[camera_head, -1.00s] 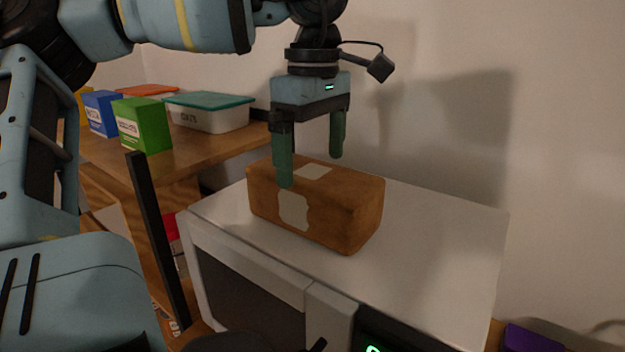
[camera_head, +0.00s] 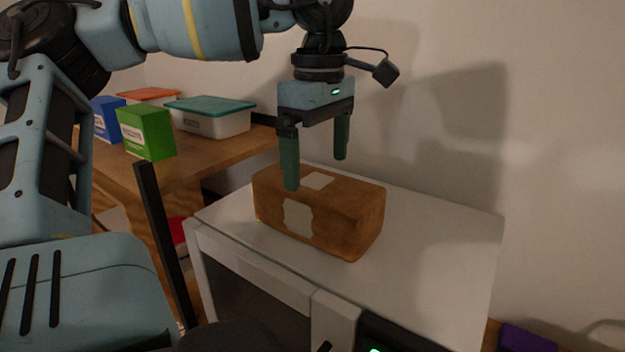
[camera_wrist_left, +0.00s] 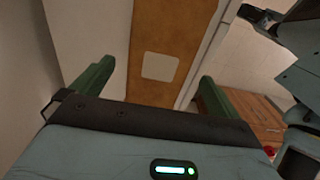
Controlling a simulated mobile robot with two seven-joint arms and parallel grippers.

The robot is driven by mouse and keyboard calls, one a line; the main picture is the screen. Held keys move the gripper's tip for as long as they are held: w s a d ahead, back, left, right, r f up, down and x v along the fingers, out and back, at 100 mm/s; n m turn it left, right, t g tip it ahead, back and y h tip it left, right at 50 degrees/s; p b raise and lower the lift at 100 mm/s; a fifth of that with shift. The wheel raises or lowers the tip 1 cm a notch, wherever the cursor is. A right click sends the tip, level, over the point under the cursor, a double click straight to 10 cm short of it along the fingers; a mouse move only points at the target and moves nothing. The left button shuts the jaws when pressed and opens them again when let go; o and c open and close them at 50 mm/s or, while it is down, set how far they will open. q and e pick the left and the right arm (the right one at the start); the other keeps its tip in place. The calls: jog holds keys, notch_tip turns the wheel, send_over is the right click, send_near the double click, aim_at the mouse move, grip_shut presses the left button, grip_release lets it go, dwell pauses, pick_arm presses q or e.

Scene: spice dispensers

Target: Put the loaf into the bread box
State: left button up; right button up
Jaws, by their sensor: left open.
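The loaf (camera_head: 335,222) is a brown block with pale patches. It lies on the white top of an appliance that looks like a microwave (camera_head: 440,235). My left gripper (camera_head: 316,172) is open above the loaf, pointing down, with its green fingers apart. In the head view the nearer finger overlaps the loaf's left part. In the left wrist view the loaf (camera_wrist_left: 150,95) shows between the two fingers (camera_wrist_left: 155,85), with a pale patch facing the camera. I see nothing between the fingers that is gripped. I cannot identify a bread box in these views. My right gripper is not in view.
A wooden counter (camera_head: 215,160) at the back left holds a green box (camera_head: 146,132), a blue box (camera_head: 106,118) and a white container with a teal lid (camera_head: 210,117). A purple object (camera_head: 526,340) lies at the lower right. The wall stands close behind the appliance.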

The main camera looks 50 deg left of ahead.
aim_at(320, 181)
pick_arm(q)
jog(key=shift+s+f, duration=0.1)
jog(key=shift+f, duration=1.05)
jog(key=shift+d+f+p, duration=0.15)
jog(key=shift+f+p, duration=0.25)
jog(key=shift+f, duration=2.35)
jog(key=c, duration=1.1)
jog(key=shift+c, duration=0.2)
jog(key=shift+r, duration=0.15)
